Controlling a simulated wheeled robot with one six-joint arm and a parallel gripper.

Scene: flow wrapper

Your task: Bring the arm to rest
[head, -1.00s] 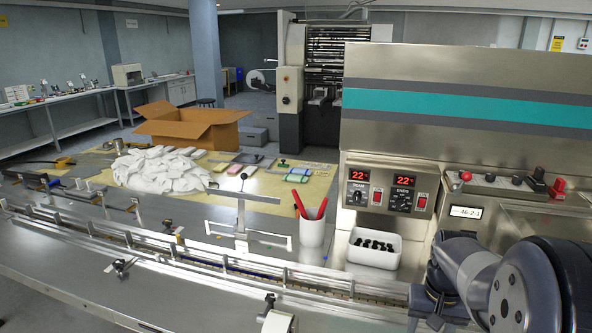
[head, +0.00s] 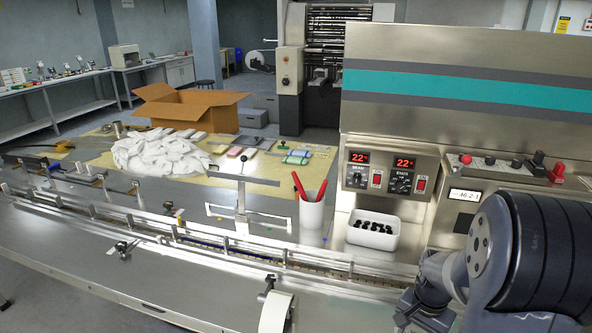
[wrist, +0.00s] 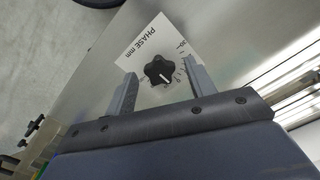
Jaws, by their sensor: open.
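My arm (head: 530,250) shows at the lower right of the head view, bent in front of the machine's control panel. In the wrist view my gripper (wrist: 162,72) is open, with its two fingers apart and nothing between them in its grasp. A black knob (wrist: 158,70) on a white plate marked "PHASE mm" (wrist: 142,42) appears beyond the fingertips, between them in the picture. The fingers look clear of the knob, but the exact distance cannot be told.
A white bin with black pieces (head: 372,236) and a white cup with red-handled tools (head: 312,212) stand near the arm. A metal guide rail (head: 200,240) crosses the front. A pile of white gloves (head: 160,155) and an open cardboard box (head: 190,108) lie farther left.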

